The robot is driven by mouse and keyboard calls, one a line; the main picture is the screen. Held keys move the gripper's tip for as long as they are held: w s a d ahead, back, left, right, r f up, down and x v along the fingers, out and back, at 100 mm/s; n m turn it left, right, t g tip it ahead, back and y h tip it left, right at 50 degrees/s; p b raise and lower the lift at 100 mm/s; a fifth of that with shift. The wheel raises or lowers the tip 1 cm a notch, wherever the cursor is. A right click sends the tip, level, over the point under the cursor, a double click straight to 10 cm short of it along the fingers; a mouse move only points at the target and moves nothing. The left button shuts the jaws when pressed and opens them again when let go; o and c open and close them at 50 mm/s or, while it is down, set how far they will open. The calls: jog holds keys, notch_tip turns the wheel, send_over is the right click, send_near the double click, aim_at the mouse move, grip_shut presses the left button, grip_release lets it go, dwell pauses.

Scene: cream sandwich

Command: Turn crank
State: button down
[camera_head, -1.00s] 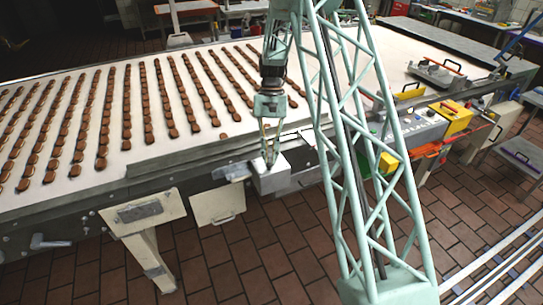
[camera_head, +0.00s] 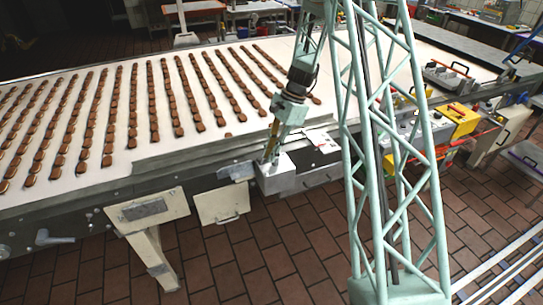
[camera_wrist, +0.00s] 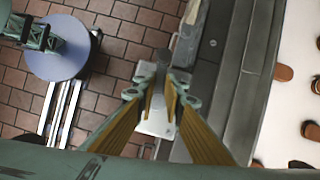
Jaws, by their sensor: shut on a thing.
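My gripper (camera_head: 270,158) points down at a grey metal box (camera_head: 278,180) on the near side of the conveyor. Its two yellow-padded fingers also show in the wrist view (camera_wrist: 162,85), closed on a narrow grey metal part, which I take to be the crank handle (camera_wrist: 163,56). Only a little of that part shows between and beyond the fingertips. The grey box lies below the fingers in the wrist view (camera_wrist: 155,127). The rest of the crank is hidden or too small to make out.
The white conveyor belt (camera_head: 190,60) carries several rows of brown biscuits behind my gripper. Cream flaps (camera_head: 147,210) hang along the near edge to the left. A yellow box (camera_head: 458,120) stands at the right.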

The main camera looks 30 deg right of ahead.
jog(key=m+t, duration=0.1)
jog(key=m, duration=0.2)
jog(key=w+m+t, duration=0.1)
jog(key=m, duration=0.2)
jog(key=shift+w+d+h+b, duration=0.1)
jog(key=shift+h+b, duration=0.3)
jog(key=shift+t, duration=0.3)
jog(key=c, duration=2.7)
grip_release()
jog(key=shift+r, duration=0.1)
jog(key=shift+v, duration=5.9)
jog(key=shift+d, duration=0.15)
